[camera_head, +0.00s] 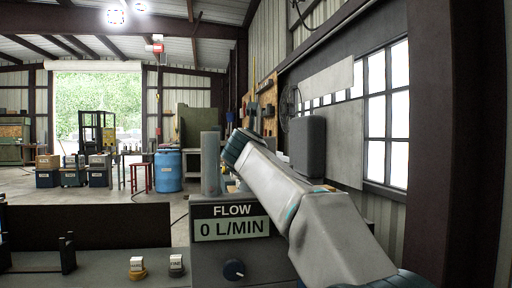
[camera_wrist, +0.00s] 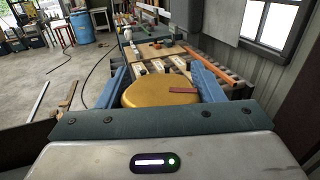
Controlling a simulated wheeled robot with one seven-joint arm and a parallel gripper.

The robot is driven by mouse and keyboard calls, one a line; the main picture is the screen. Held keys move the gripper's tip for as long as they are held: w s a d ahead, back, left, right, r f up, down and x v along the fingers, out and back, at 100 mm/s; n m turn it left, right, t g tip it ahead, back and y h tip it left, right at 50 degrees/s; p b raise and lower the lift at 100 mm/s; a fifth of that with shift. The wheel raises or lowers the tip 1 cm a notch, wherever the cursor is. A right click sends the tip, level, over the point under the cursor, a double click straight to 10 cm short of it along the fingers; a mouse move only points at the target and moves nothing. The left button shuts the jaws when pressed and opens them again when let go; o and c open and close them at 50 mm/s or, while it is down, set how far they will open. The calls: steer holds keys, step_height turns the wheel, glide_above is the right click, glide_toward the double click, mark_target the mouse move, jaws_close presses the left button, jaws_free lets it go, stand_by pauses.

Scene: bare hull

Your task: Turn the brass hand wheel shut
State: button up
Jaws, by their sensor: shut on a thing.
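The brass hand wheel (camera_wrist: 150,95) is a gold-coloured disc in the lower middle of the wrist view, with a red-brown bar on its top at the right. My gripper (camera_wrist: 160,82) has its two blue fingers at the left and right of the wheel and is shut on it. The wheel's near edge is hidden by my gripper's body. In the head view my arm hides the wheel and my fingers. A flow display (camera_head: 232,222) there reads "FLOW 0 L/MIN".
A dark knob (camera_head: 233,269) sits below the display, and a grey upright cylinder (camera_head: 210,163) stands behind it. Two small labelled pieces (camera_head: 137,268) stand on the surface at lower left. A blue barrel (camera_head: 168,170) and stacked boxes (camera_head: 73,170) stand farther back on open floor.

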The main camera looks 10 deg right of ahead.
steer(key=o, duration=1)
steer(key=shift+v, duration=3.75)
